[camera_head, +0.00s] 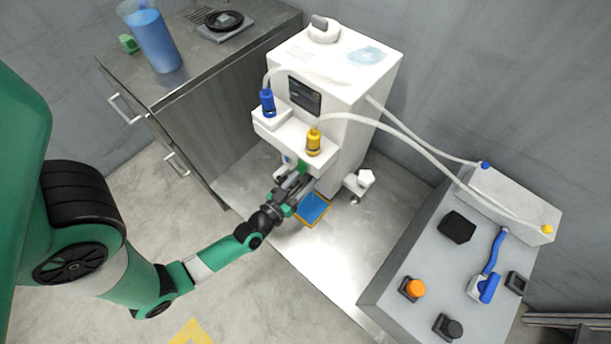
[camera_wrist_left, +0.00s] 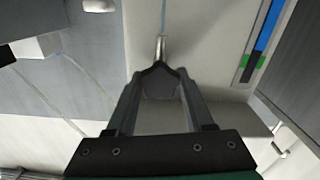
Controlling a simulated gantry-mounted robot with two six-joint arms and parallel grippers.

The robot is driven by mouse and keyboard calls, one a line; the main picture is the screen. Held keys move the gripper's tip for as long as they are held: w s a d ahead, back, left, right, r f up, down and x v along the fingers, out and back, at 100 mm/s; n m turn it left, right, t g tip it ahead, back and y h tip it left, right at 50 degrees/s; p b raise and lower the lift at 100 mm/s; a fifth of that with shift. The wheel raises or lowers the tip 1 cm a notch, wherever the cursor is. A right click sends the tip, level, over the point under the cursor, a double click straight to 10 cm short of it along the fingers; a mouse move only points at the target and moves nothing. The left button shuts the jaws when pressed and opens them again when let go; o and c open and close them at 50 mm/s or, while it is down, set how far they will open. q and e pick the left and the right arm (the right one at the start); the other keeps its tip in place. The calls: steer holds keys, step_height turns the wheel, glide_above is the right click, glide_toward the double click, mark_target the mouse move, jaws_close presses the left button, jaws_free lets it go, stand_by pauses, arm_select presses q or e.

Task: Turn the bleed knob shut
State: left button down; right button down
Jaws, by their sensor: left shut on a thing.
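My left gripper (camera_head: 297,183) is low at the front of the white machine (camera_head: 372,95). In the left wrist view its fingers (camera_wrist_left: 160,72) meet at the tips and are shut on a small part, which I take to be the bleed knob; the fingers hide most of it. A thin metal spout (camera_wrist_left: 160,48) sticks out just beyond the fingertips, with a thin bluish line running on from it. A tray with blue in it (camera_head: 316,209) lies below, beside the gripper. My right gripper is not in view.
Blue (camera_head: 267,102) and yellow (camera_head: 314,142) fittings stand on the machine's ledges. White hoses run to a grey control panel (camera_head: 395,285) at right. A bench (camera_head: 200,88) at left holds a jug of blue liquid (camera_head: 155,42).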

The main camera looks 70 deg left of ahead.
arm_select(q)
steer(key=m+p, duration=0.3)
steer(key=shift+r+m, duration=0.15)
steer(key=shift+m, duration=0.15)
steer(key=m+p, duration=0.1)
steer(key=m, duration=0.1)
steer(key=shift+d+m, duration=0.1)
steer(key=shift+m, duration=0.3)
steer(key=m+p, duration=0.1)
steer(key=m, duration=0.1)
steer(key=shift+w+m+p, duration=0.1)
steer(key=shift+m+p, duration=0.2)
steer(key=m, duration=0.2)
steer(key=shift+m+p, duration=0.4)
steer(key=m, duration=0.3)
steer(key=shift+d+f+m+p, duration=0.1)
steer(key=shift+f+m+p, duration=0.2)
steer(key=shift+p, duration=0.1)
steer(key=m, duration=0.6)
steer(key=shift+f+p, duration=0.1)
steer(key=shift+p, duration=0.25)
steer(key=shift+m, duration=0.4)
